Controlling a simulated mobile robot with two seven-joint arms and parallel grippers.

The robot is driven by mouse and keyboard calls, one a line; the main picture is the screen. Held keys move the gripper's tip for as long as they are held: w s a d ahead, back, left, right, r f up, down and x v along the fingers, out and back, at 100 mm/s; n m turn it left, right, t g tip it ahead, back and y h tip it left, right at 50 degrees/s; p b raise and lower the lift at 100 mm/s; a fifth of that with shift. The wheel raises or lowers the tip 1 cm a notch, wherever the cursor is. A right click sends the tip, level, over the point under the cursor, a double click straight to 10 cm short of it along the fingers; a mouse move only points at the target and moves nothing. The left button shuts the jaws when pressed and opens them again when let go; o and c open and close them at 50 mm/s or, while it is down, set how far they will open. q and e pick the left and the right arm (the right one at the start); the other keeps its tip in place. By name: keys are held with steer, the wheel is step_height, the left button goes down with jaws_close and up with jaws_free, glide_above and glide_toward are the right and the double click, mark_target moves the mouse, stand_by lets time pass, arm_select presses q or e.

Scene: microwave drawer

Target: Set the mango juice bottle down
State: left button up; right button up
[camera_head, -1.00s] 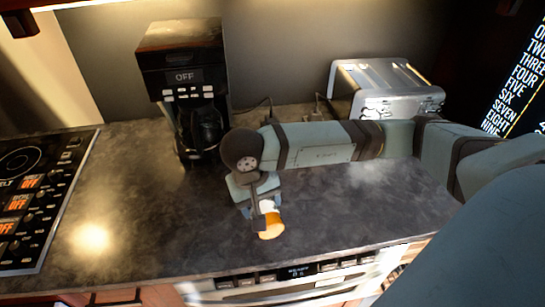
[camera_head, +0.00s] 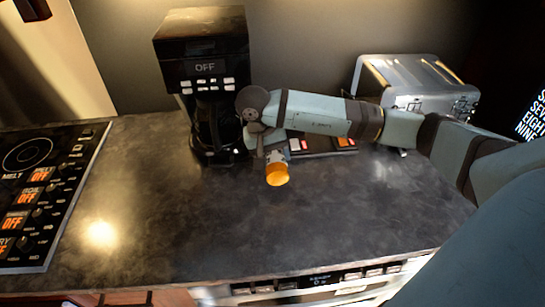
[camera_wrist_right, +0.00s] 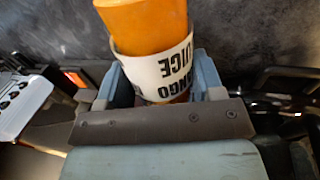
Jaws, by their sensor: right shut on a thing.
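The mango juice bottle (camera_head: 277,174) has an orange top and a white label with dark lettering. My right gripper (camera_head: 271,150) is shut on it, over the dark countertop (camera_head: 190,235) just in front and to the right of the coffee maker. In the right wrist view the bottle (camera_wrist_right: 148,28) sits between the two blue-grey fingers of the gripper (camera_wrist_right: 163,80), and its label reads upside down. I cannot tell whether the bottle touches the counter. My left gripper is not in view.
The black coffee maker (camera_head: 205,75) stands close behind the gripper. A silver toaster (camera_head: 418,85) stands at the back right, and a cooktop (camera_head: 40,195) lies at the left. A dark item with red-orange parts (camera_head: 325,145) lies behind my right forearm. The front counter is clear.

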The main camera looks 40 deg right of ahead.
steer(key=shift+w+d, duration=0.4)
steer(key=shift+w, duration=0.3)
steer(key=shift+f+p, duration=0.35)
steer(key=shift+f, duration=1.35)
steer(key=shift+f, duration=0.2)
steer(key=o, duration=1.2)
steer(key=shift+c, duration=0.2)
steer(key=shift+r, duration=0.1)
steer(key=shift+r, duration=0.2)
steer(key=v, duration=1.1)
steer(key=shift+r, duration=0.4)
